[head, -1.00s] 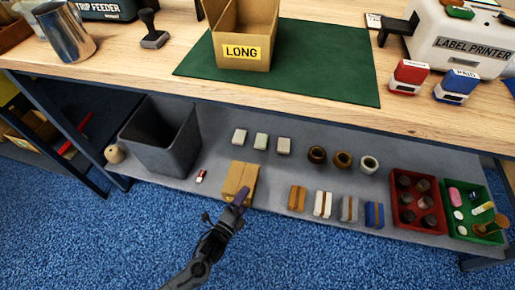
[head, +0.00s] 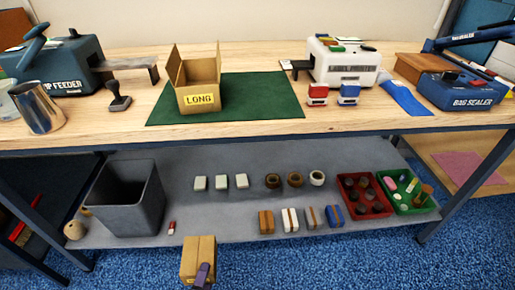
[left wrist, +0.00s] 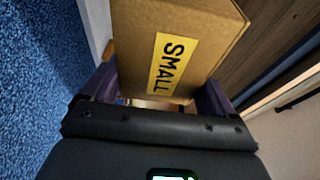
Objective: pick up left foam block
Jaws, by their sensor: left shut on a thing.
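Three pale grey blocks, which look like the foam blocks, stand in a row on the lower shelf in the head view. The left foam block (head: 200,183) is the one nearest the grey bin. My left gripper (head: 203,274) is shut on a small brown carton (head: 198,254), held in front of the shelf's front edge, below and apart from the foam blocks. In the left wrist view the carton (left wrist: 200,38) shows a yellow SMALL label between the purple fingers of the left gripper (left wrist: 155,98). My right gripper is not in view.
A LONG carton (head: 199,83) stands open on the green mat (head: 260,98) on the tabletop. The lower shelf (head: 180,212) holds a grey bin (head: 125,200), rolls, strapped blocks, a red crate (head: 364,211) and a green crate (head: 413,208). The tabletop overhangs the shelf.

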